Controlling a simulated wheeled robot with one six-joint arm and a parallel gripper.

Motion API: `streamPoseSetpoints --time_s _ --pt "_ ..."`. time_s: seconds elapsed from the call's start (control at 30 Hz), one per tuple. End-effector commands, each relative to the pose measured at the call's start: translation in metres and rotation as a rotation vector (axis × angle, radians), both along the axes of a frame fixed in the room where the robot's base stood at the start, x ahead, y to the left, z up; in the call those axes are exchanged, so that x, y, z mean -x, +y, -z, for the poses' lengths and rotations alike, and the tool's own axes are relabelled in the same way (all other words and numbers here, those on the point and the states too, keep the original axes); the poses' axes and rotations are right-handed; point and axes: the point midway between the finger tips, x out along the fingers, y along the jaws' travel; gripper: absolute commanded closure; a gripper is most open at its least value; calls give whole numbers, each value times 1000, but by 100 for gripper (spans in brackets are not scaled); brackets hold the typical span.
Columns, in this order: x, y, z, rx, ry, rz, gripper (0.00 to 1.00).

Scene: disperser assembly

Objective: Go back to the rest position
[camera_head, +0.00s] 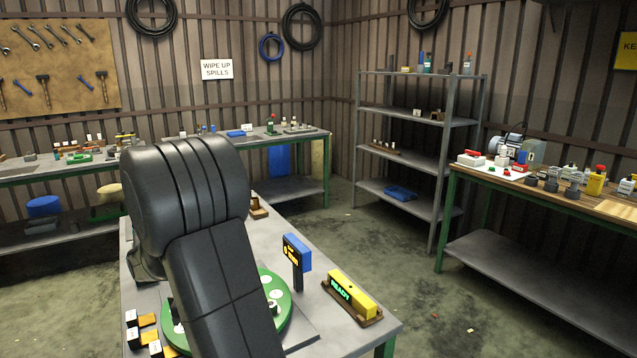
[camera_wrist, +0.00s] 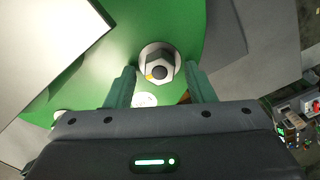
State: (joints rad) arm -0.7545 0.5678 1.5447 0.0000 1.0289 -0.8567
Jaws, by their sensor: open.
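In the wrist view my gripper (camera_wrist: 161,84) is open, its two green fingers apart. A grey hex-shaped part (camera_wrist: 158,56) with a dark round centre and a pale round base shows between and just beyond the fingertips, on a green surface (camera_wrist: 215,45). I cannot tell whether the fingers touch it. In the head view my dark arm covers much of the front table, and my gripper is hidden. A green disc (camera_head: 287,281) with pale round parts shows partly behind the arm.
The front table (camera_head: 385,330) carries a yellow READY display (camera_head: 350,294), a blue-and-black device on a post (camera_head: 297,254) and small blocks (camera_head: 148,320). A grey shelf (camera_head: 405,115) and loaded benches (camera_head: 560,190) stand behind. A pale panel (camera_wrist: 45,45) fills the wrist view's upper left.

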Motion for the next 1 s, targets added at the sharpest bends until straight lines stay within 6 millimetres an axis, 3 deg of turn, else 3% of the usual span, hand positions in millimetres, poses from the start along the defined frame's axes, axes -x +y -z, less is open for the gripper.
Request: streamPoseSetpoints --time_s 0.5,1.0 --pt "2 0 0 0 0 -365 51" --pt "2 -1 0 0 0 -418 51"
